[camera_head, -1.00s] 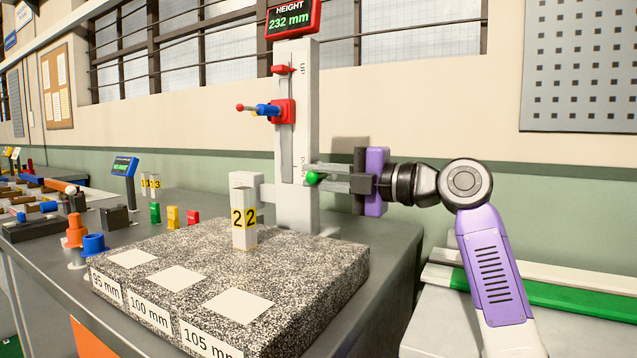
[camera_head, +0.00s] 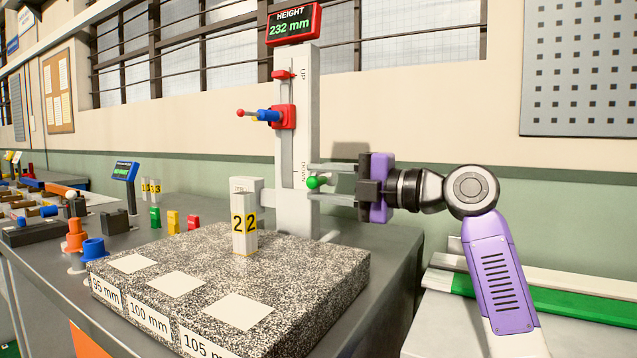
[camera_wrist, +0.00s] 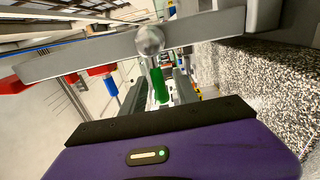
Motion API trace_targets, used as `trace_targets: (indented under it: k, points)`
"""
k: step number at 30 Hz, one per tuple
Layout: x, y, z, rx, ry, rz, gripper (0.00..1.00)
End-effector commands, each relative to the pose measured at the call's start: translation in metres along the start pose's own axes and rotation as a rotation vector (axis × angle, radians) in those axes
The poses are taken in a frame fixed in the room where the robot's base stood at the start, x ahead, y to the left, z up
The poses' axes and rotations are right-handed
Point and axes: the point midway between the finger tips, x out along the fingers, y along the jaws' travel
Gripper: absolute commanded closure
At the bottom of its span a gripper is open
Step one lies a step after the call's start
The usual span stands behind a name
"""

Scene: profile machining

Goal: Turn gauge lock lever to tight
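The height gauge (camera_head: 297,150) stands upright behind the granite block, with a display (camera_head: 293,22) reading 232 mm. A small green knob (camera_head: 314,182) sits by the lower part of its column. In the wrist view a green handle (camera_wrist: 160,86) with a silver ball (camera_wrist: 150,40) lies between my fingers. I cannot tell whether it is the lock lever. A red slider (camera_head: 285,116) higher on the column carries a blue lever with a red ball. My gripper (camera_head: 312,183) is right of the column, fingers spread above and below the green knob, not clamped on it.
The granite block (camera_head: 330,270) fills the bench front, with label pads and a standing block marked 22 (camera_head: 244,225). Coloured small blocks and an orange and a blue piece (camera_head: 93,246) stand to the left. A green-striped rail (camera_head: 560,309) lies right of the bench.

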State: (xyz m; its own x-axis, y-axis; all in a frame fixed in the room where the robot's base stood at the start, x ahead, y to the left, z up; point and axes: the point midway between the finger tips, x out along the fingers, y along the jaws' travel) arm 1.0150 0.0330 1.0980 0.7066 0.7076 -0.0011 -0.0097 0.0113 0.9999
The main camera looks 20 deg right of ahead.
Motion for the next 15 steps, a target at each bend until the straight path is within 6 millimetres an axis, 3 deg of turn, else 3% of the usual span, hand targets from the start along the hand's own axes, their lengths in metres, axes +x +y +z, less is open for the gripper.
trace_targets:
  k: [9,15]
  points:
    - [-0.051,0.001,0.001,-0.001,-0.002,0.001,0.64]
    - [-0.069,0.0,0.0,-0.001,-0.001,0.0,0.64]
